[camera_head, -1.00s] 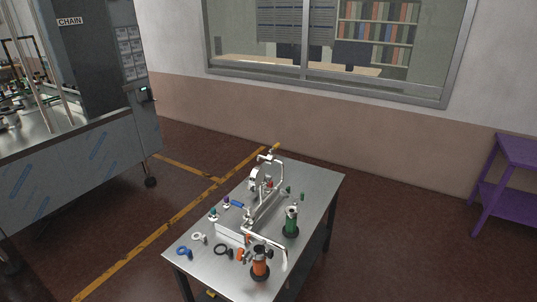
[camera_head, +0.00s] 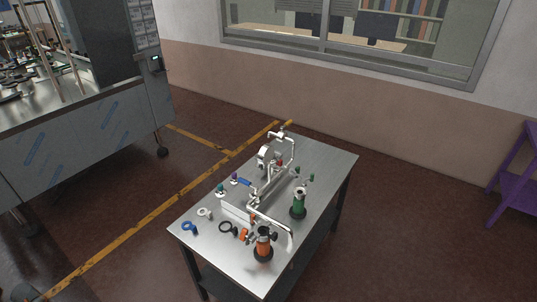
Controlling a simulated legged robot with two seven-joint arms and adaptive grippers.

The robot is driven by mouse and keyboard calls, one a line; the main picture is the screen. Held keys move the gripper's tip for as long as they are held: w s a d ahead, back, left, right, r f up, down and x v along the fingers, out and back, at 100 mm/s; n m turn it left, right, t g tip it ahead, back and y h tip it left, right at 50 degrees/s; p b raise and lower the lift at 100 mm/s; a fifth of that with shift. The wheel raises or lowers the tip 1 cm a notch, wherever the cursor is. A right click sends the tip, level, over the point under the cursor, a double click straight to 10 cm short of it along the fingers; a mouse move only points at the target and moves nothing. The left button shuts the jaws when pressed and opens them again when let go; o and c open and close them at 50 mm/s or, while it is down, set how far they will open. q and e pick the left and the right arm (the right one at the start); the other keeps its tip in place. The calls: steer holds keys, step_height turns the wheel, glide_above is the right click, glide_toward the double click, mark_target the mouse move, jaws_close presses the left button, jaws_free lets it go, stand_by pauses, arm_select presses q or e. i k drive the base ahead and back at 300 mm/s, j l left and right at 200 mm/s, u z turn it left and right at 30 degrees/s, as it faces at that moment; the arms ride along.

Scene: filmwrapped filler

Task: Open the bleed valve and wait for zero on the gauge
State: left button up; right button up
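A bench (camera_head: 325,150) with a steel top carries a bent silver pipe assembly (camera_head: 292,150). A round gauge-like part (camera_head: 264,156) sits on the pipework near the far end; its reading cannot be made out. A blue lever handle (camera_head: 241,181) is at the left of the pipework, and a small red part (camera_head: 279,163) shows near its middle. I cannot tell which part is the bleed valve or whether it is open. Neither of my grippers is in view.
A green cylinder (camera_head: 298,205) and an orange cylinder (camera_head: 263,246) stand on the bench. Blue (camera_head: 189,227), white (camera_head: 205,213) and black (camera_head: 227,227) ring-like parts lie at its near left. A large machine (camera_head: 90,130) is at left, a purple shelf (camera_head: 515,180) at right. Floor around the bench is open.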

mark_target(288, 123)
steer(key=l+z, duration=0.25)
steer(key=i+l+z, duration=0.25)
steer(key=i+l, duration=0.3)
steer(key=i+l+z, duration=0.2)
steer(key=i+l, duration=0.35)
steer(key=i+l+z, duration=0.25)
steer(key=i+l, duration=0.15)
steer(key=i, duration=1.4)
steer(key=i+l+u, duration=0.1)
steer(key=i, duration=0.95)
